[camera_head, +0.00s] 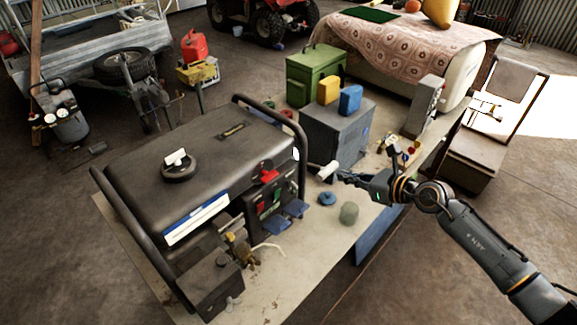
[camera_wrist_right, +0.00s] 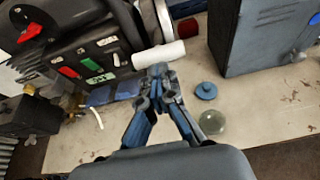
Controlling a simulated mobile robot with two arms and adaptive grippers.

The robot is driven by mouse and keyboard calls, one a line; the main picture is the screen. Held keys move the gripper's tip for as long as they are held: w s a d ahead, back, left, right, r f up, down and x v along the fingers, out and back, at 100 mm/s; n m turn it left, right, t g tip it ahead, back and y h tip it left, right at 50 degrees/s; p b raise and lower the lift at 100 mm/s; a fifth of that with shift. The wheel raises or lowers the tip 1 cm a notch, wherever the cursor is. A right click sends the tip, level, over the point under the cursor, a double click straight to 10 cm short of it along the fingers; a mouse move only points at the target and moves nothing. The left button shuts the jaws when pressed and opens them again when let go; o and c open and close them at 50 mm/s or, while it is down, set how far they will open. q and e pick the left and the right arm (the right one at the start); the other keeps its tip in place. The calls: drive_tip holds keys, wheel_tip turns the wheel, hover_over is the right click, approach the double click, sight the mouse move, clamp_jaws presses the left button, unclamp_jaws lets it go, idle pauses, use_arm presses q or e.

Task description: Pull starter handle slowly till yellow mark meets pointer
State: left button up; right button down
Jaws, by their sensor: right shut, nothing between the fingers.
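A black generator (camera_head: 205,150) stands on the workbench, its control panel (camera_head: 268,200) facing my right arm. A white cylinder, possibly the starter handle, shows beside the generator's frame (camera_head: 327,169) and in the right wrist view (camera_wrist_right: 158,54). My right gripper (camera_head: 343,176) is shut and empty, its fingertips (camera_wrist_right: 158,72) just short of the white cylinder; I cannot tell whether they touch it. A thin white cord-like piece (camera_head: 268,247) sticks out low on the generator. I cannot make out a yellow mark or a pointer. My left gripper is out of view.
A blue lid (camera_head: 327,198) and a translucent jar (camera_head: 349,212) lie near my right gripper on the workbench (camera_head: 290,270). A grey metal box (camera_head: 335,130) with yellow and blue items on top stands behind. The bench's front right strip is clear.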

drive_tip(key=b+v, duration=0.2)
drive_tip(key=v, duration=1.2)
drive_tip(key=shift+s+d+f+b, duration=0.25)
drive_tip(key=shift+s+f+b, duration=0.05)
idle(2.5)
idle(0.5)
drive_tip(key=c, duration=2)
unclamp_jaws()
drive_tip(key=shift+c, duration=0.2)
drive_tip(key=o, duration=0.4)
drive_tip(key=shift+o, duration=0.2)
drive_tip(key=shift+s+d, duration=0.15)
